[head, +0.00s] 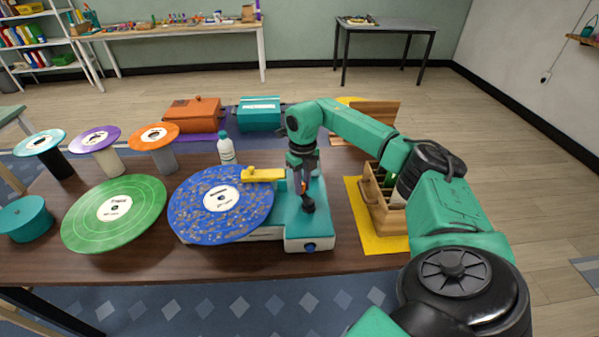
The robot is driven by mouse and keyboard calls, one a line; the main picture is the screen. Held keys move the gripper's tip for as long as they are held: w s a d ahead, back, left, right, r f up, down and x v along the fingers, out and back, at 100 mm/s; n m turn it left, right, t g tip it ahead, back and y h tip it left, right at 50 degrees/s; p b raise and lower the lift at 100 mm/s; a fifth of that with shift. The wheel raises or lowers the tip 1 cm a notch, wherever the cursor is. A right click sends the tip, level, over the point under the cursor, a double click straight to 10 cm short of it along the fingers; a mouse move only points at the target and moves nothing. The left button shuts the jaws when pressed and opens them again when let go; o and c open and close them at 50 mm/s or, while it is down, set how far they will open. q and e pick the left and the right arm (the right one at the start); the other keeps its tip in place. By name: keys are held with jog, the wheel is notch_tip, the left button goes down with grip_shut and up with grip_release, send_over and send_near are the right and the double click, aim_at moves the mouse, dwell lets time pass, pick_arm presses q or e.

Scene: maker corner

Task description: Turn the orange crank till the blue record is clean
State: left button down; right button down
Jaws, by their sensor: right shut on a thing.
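The blue record (196,216) lies flat on a teal and white machine (318,228) near the table's front edge. Brownish specks cover much of its blue face around the white label. A yellow bar (262,175) reaches from the machine over the record's right edge. My right gripper (306,201) points down over the machine's teal top, right of the record, and is shut on the orange crank. The crank is mostly hidden by the fingers, so its angle cannot be told. My left gripper is not in view.
A green record (85,215) lies left of the blue one. Behind are three records on stands, a white bottle (226,149), an orange box (193,115) and a teal box (259,113). A wooden crate (384,212) stands on a yellow mat (361,224) beneath my right arm.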

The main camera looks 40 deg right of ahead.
jog(key=m, duration=0.2)
jog(key=d+m+p, duration=0.1)
jog(key=m+p, duration=0.1)
jog(key=m, duration=0.1)
jog(key=shift+s+d+r+m, duration=0.15)
jog(key=shift+s+d+m, duration=0.15)
jog(key=shift+s+d, duration=0.1)
jog(key=m, duration=0.2)
jog(key=m+p, duration=0.1)
jog(key=shift+s+d, duration=0.3)
jog(key=shift+s, duration=0.05)
jog(key=shift+s+d+m+p, duration=0.1)
jog(key=shift+s+m+p, duration=0.1)
jog(key=shift+m, duration=0.35)
jog(key=shift+s+d+m+p, duration=0.1)
jog(key=shift+m+p, duration=0.1)
jog(key=shift+m, duration=0.35)
jog(key=c, duration=0.8)
grip_release()
jog(key=shift+s, duration=0.1)
jog(key=shift+o, duration=0.2)
